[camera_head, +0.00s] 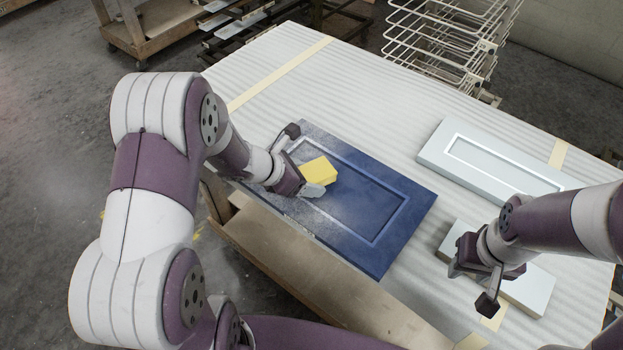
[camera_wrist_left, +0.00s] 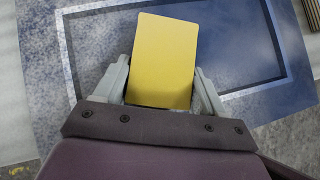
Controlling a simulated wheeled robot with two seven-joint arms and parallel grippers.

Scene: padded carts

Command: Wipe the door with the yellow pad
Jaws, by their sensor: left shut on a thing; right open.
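The blue door (camera_head: 390,242) lies flat on the padded cart, with a recessed panel framed by a lighter groove. Pale dust covers much of its left part; the right end looks cleaner and darker. My left gripper (camera_head: 312,184) is shut on the yellow pad (camera_head: 319,170) over the door's left part. In the left wrist view the yellow pad (camera_wrist_left: 164,60) stands between both fingers, above the blue door (camera_wrist_left: 100,40). I cannot tell if the pad touches the door. My right gripper (camera_head: 474,283) is open, over a light block at the right.
The padded cart top (camera_head: 300,75) is white and ribbed, with tan straps. A pale door (camera_head: 500,160) lies at the right, and a light block (camera_head: 530,285) lies under my right gripper. A wire rack (camera_head: 440,45) stands behind. Padding behind the blue door is clear.

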